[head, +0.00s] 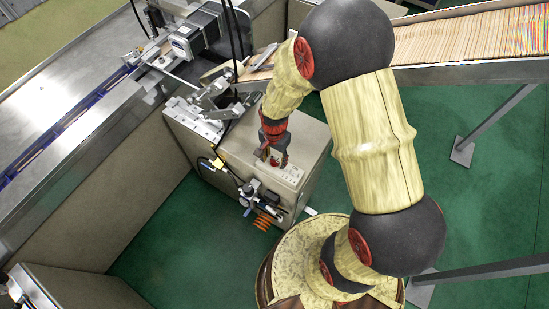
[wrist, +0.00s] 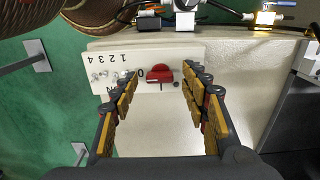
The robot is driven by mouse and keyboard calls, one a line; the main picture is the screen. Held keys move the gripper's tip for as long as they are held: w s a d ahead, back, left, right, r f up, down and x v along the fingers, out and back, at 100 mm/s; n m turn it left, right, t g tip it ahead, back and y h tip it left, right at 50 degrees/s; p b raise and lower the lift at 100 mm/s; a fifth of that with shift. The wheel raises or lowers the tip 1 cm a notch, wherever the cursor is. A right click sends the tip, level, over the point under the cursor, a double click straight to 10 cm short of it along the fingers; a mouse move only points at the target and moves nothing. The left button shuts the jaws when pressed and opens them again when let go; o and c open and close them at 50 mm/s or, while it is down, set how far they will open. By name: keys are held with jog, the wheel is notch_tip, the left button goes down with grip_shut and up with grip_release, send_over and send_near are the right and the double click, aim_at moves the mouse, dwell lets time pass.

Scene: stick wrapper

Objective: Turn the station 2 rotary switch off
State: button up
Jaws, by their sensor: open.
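A red rotary switch knob (wrist: 159,73) sits on a white label plate (wrist: 110,72) in the wrist view. The plate shows upside-down digits 1 to 4 and a 0 and I beside the knob. My gripper (wrist: 160,84) is open, with one finger on the left and one on the right of the knob. No finger clearly touches it. In the head view my gripper (head: 272,156) hangs over the top of the beige cabinet (head: 312,140), at the plate (head: 290,174). The knob is mostly hidden by the gripper there.
An air-regulator unit (head: 248,190) with orange fittings is on the cabinet's front side. A metal conveyor (head: 75,75) runs at left, and a stick-filled chute (head: 470,40) crosses the upper right. Green floor is open around.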

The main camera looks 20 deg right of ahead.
notch_tip(320, 180, up, 12)
jog(key=shift+f, duration=0.15)
dwell(0.3)
dwell(0.4)
jog(key=s+n, duration=0.4)
notch_tip(320, 180, up, 23)
jog(key=n+t+b, duration=0.2)
jog(key=n+t, duration=0.4)
jog(key=n, duration=0.1)
send_over(275, 162)
jog(key=s, duration=1.4)
jog(key=shift+w+d+r, duration=0.2)
jog(key=shift+d, duration=0.05)
